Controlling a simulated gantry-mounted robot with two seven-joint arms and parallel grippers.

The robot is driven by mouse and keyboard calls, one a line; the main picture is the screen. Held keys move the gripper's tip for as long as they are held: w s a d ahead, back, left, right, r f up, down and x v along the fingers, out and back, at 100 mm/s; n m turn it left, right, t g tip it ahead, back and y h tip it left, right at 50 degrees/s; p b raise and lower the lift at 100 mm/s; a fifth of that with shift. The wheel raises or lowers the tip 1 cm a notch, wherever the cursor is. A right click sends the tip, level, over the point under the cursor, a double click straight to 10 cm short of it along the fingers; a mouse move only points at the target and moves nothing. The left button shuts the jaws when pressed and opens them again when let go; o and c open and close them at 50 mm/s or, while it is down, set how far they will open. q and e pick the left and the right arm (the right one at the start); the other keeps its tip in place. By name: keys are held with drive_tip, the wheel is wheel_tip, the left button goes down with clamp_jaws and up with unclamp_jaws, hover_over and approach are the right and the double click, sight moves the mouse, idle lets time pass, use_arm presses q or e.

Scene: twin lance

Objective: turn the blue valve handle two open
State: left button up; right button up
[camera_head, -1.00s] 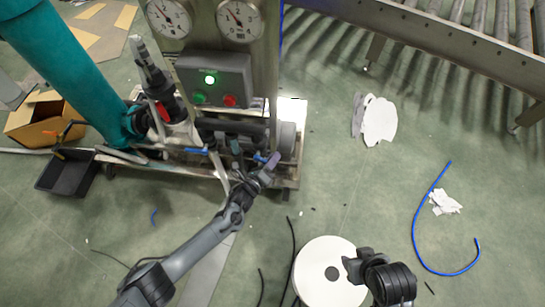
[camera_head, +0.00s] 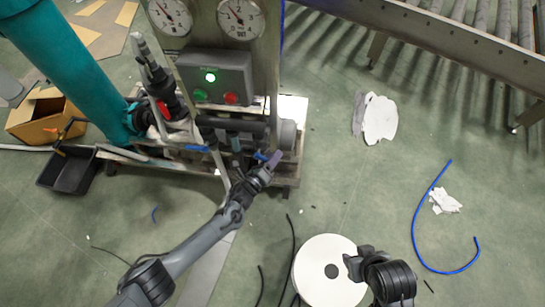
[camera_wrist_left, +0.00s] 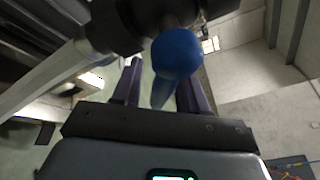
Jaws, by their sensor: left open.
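A blue valve handle (camera_wrist_left: 178,54) with a rounded end shows large in the left wrist view, under dark pipework. It lies between the two purple fingers of my left gripper (camera_wrist_left: 160,82), which is open around it; I cannot tell whether either finger touches it. In the head view my left gripper (camera_head: 255,153) is at the front right of the pipe rig, where it hides most of this handle. Another blue handle (camera_head: 197,148) sits farther left on the rig. My right gripper (camera_head: 355,265) is at the lower right, away from the rig; its jaw opening is unclear.
A grey control box (camera_head: 216,78) with a lit green lamp and two gauges stands above the pipes. A teal pipe (camera_head: 70,65) rises at the left.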

use_arm(q)
drive_tip(key=shift+s+a+r+p, duration=0.15)
drive_tip(key=shift+s+a+p, duration=0.1)
drive_tip(key=shift+s+p, duration=0.1)
drive_tip(key=p+v, duration=0.5)
drive_tip(key=v, duration=0.4)
drive_tip(key=shift+s, duration=0.35)
drive_tip(key=shift+a, duration=0.1)
